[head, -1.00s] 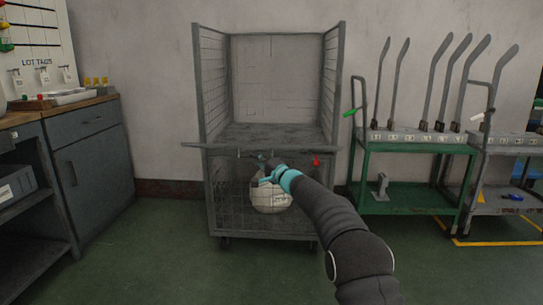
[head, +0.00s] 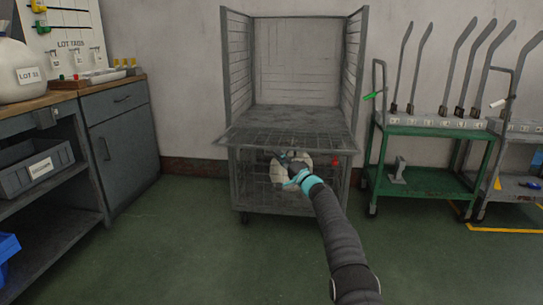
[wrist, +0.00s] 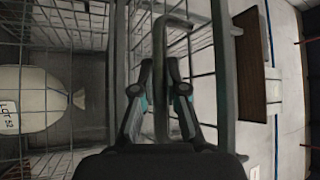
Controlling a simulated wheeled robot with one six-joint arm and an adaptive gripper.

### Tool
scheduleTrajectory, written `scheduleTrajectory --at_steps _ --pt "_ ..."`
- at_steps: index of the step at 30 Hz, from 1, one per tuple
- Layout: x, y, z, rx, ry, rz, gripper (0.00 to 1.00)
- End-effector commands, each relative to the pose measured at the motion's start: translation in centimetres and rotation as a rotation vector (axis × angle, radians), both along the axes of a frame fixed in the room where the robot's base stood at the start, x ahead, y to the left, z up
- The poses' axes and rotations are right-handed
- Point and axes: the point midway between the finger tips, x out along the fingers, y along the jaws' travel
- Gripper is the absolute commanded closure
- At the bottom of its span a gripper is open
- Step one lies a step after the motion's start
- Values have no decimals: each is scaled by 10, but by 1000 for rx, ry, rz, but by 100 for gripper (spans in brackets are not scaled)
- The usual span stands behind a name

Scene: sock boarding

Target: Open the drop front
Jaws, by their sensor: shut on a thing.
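The grey wire cage trolley (head: 361,60) stands against the wall. Its drop front (head: 245,139) is a mesh panel tilted out towards me at about mid height of the cage, with its mesh top face showing. My gripper (head: 283,158) is at the panel's near edge. In the wrist view my gripper (wrist: 160,68) is shut on a grey loop-shaped handle (wrist: 160,35) beside the mesh. A white sack (wrist: 38,100) labelled LOT 52 lies inside the cage; it shows behind the lower mesh in the head view, partly hidden by my gripper.
A red part (head: 335,162) is on the cage's right front. A green cart (head: 425,142) with upright boards stands to the right, and another grey cart is beyond it. A workbench with a grey cabinet (head: 122,145) stands left. Green floor (head: 200,250) in front is clear.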

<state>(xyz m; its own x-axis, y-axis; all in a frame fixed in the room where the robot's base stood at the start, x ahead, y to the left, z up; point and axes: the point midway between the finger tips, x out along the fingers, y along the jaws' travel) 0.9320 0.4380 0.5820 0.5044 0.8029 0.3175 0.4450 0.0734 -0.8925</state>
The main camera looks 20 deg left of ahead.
Motion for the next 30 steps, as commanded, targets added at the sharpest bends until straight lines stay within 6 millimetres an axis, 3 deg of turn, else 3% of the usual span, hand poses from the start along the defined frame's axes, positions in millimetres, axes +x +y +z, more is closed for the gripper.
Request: scheduleTrajectory --at_steps 9,21,22,24,30 --pt "4 -14 -2 8 -31 -10 100" --pt "5 -16 -2 8 -32 -12 100" --pt "5 -16 -2 8 -32 -12 82" --pt "5 -16 -2 8 -32 -12 64" --pt "6 -16 -3 8 -29 -14 63"
